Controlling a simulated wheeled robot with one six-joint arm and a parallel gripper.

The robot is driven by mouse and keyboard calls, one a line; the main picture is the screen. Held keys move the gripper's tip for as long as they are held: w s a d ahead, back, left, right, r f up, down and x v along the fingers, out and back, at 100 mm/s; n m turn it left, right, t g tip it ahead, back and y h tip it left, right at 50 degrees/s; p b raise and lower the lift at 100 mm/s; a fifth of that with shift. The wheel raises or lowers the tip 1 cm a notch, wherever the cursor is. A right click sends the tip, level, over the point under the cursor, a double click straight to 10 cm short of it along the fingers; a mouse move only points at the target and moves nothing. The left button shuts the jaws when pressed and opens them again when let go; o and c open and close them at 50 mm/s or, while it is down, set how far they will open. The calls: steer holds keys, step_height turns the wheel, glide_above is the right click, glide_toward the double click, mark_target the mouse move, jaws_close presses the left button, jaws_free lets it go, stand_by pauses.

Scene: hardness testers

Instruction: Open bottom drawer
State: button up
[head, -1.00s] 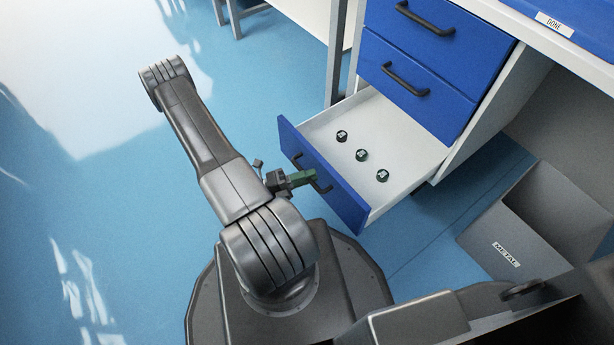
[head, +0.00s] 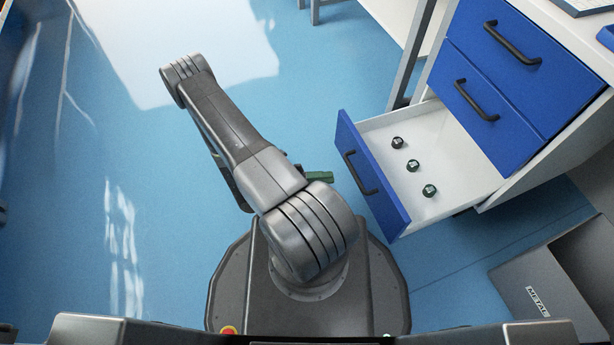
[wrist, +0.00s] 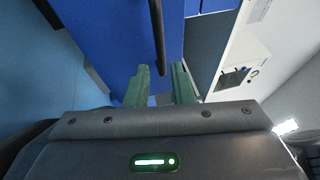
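The bottom drawer (head: 410,226) of the blue-fronted cabinet stands pulled well out. Its blue front carries a dark bar handle (head: 362,173), and several small dark round pieces (head: 413,165) lie inside. My gripper (head: 330,177), with green fingers, is left of the handle and apart from it, partly hidden behind my arm. In the wrist view, the two green fingers (wrist: 160,80) are spread with nothing held between them. A dark handle (wrist: 157,35) on a blue front shows just beyond the fingertips.
Two closed blue drawers with dark handles (head: 478,99) are above the open one. A grey bin labelled METAL (head: 545,285) stands on the floor at the lower right. A table leg (head: 411,52) is behind the drawer. The blue floor (head: 80,200) on the left is clear.

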mark_target(355, 175)
steer(key=shift+a+f+p, duration=0.15)
steer(key=shift+a+f, duration=0.1)
steer(key=shift+a, duration=1)
steer(key=shift+a+f+p, duration=0.15)
steer(key=shift+a+f, duration=0.05)
steer(key=shift+a, duration=1)
steer(key=shift+d, duration=0.1)
steer(key=shift+d+r+b, duration=0.4)
steer(key=shift+d, duration=1.85)
steer(key=shift+d+r+b, duration=0.45)
steer(key=shift+d, duration=1.8)
steer(key=shift+d+r+b, duration=0.4)
steer(key=shift+d, duration=1.85)
steer(key=shift+s+r, duration=0.1)
